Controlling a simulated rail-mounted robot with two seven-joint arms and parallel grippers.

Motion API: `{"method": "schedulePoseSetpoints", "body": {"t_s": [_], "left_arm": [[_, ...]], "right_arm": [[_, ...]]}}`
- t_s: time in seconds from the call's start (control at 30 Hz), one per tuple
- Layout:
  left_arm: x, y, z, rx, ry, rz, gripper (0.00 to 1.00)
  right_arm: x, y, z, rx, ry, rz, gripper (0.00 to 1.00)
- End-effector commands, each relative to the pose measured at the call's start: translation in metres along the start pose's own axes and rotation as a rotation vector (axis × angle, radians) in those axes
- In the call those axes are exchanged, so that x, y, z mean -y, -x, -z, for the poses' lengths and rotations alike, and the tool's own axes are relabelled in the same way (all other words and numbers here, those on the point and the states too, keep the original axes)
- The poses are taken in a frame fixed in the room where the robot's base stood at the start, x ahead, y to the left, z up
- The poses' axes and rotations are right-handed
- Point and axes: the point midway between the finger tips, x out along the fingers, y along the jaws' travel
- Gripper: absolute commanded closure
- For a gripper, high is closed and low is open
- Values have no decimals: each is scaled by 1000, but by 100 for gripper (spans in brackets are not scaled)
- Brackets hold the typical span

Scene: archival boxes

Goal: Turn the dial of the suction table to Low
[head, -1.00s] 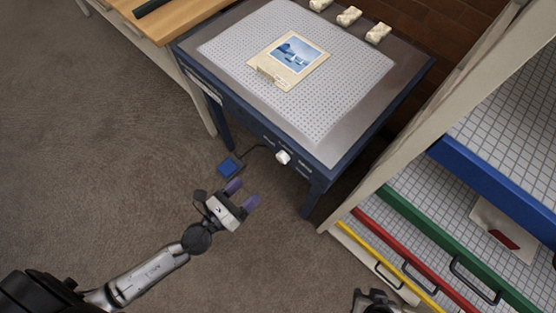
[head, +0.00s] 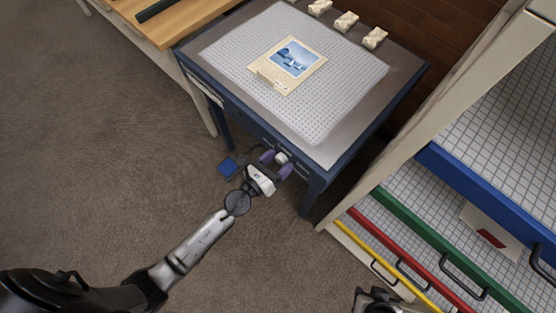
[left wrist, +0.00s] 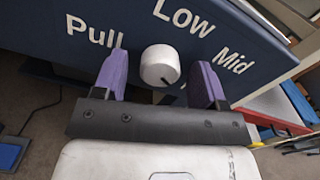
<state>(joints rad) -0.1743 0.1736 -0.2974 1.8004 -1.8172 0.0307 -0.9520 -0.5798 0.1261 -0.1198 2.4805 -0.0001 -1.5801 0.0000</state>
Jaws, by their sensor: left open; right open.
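The suction table (head: 345,150) has a dark blue front panel with a white round dial (head: 281,157). In the left wrist view the dial (left wrist: 160,62) carries a small dark mark at its lower right. The words Pull, Low and Mid (left wrist: 232,62) stand around it; Low is above right of the dial, and another label lower down is mostly hidden. My left gripper (head: 277,163) is open, its purple fingers on either side of the dial, with gaps visible in the left wrist view (left wrist: 160,72). My right gripper (head: 376,300) is open at the bottom edge, far from the table.
A picture (head: 291,65) and small pale blocks (head: 346,21) lie on the tabletop. A blue foot pedal (head: 227,167) with a cable is on the floor. A cabinet with coloured drawers (head: 410,225) stands at the right. A wooden table (head: 185,18) adjoins at the left.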

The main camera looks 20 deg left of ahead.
Motion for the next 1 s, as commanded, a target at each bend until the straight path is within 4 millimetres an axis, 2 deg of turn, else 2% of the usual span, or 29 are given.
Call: {"method": "schedulePoseSetpoints", "body": {"t_s": [0.3,0.8,1.0], "left_arm": [[0,-1,0,0,1,0,34],[0,-1,0,0,1,0,82],[0,-1,0,0,15,0,84]], "right_arm": [[2,0,0,-1,-7,6,57],[3,0,0,-1,-9,7,57],[1,0,0,0,-4,4,57]]}}
